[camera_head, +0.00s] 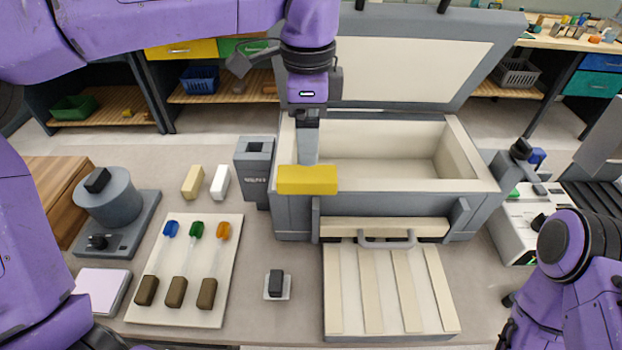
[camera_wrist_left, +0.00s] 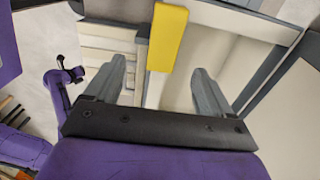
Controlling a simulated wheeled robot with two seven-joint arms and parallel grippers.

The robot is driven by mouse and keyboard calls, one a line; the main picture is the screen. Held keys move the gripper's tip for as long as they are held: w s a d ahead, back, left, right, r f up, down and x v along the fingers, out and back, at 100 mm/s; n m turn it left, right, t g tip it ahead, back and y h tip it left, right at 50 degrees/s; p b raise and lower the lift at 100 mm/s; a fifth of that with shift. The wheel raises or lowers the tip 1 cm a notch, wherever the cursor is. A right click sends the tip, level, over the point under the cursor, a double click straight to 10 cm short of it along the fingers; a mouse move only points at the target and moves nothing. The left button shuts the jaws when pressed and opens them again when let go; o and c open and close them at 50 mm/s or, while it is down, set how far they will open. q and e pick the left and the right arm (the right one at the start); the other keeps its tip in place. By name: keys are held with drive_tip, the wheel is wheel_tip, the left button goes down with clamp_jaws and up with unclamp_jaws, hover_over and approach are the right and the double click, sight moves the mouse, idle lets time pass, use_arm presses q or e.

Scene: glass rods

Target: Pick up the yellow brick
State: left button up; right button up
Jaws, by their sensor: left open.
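The yellow brick (camera_head: 307,180) is a flat bar at the left part of the front rim of the open grey box (camera_head: 390,205). My left gripper (camera_head: 308,152) hangs over the box just behind the brick, pointing down. In the left wrist view, the brick (camera_wrist_left: 167,38) shows beyond the two open, empty fingers (camera_wrist_left: 160,80), roughly in line with the gap between them. I see no contact.
A grey bin (camera_head: 254,150) stands left of the box, beside a cream and a white block. A white tray (camera_head: 225,262) holds several rods with coloured tips. A slatted panel (camera_head: 335,318) lies in front of the box. The raised lid (camera_head: 420,70) stands behind.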

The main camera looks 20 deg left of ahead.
use_arm(q)
hover_over(307, 173)
drive_tip(key=f, duration=0.4)
drive_tip(key=shift+s+d+f+p, duration=0.15)
drive_tip(key=shift+d+f+p, duration=0.1)
drive_tip(key=shift+p, duration=0.15)
drive_tip(key=shift+a+f+p, duration=0.15)
drive_tip(key=shift+f+p, duration=0.15)
drive_tip(key=shift+f, duration=0.1)
wheel_tip(307, 173, down, 4)
drive_tip(key=shift+f+p, duration=0.1)
drive_tip(key=shift+p, duration=0.7)
drive_tip(key=shift+a+f, duration=0.1)
drive_tip(key=shift+f, duration=0.2)
drive_tip(key=c, duration=1.2)
